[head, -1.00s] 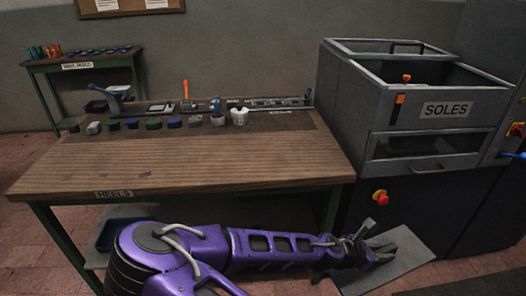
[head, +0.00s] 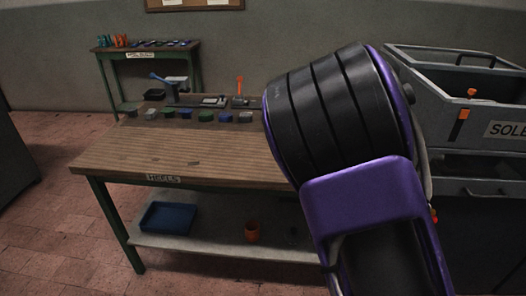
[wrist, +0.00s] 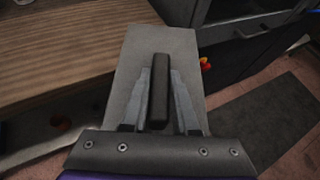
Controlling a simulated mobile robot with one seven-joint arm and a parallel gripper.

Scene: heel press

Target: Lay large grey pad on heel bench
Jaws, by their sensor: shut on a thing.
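The large grey pad (wrist: 128,70) is a flat, pale grey sheet that shows in the wrist view under and beyond my fingers. My gripper (wrist: 160,95) is shut on the grey pad. In the wrist view the pad lies beside the bench edge, with the dark machine just beyond it. The heel bench (head: 200,160) has a ribbed wooden top and a HEELS label on its front edge. Its top also shows at the upper left of the wrist view (wrist: 60,45). In the head view my purple and black arm hides the bench's right part, the gripper and the pad.
A row of small blocks (head: 205,115) and tools stand along the bench's back; its front top is clear. A blue tray (head: 167,217) and an orange cup (head: 252,231) sit on the lower shelf. The SOLES machine (head: 500,150) stands to the right. A dark mat (wrist: 265,125) lies on the floor.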

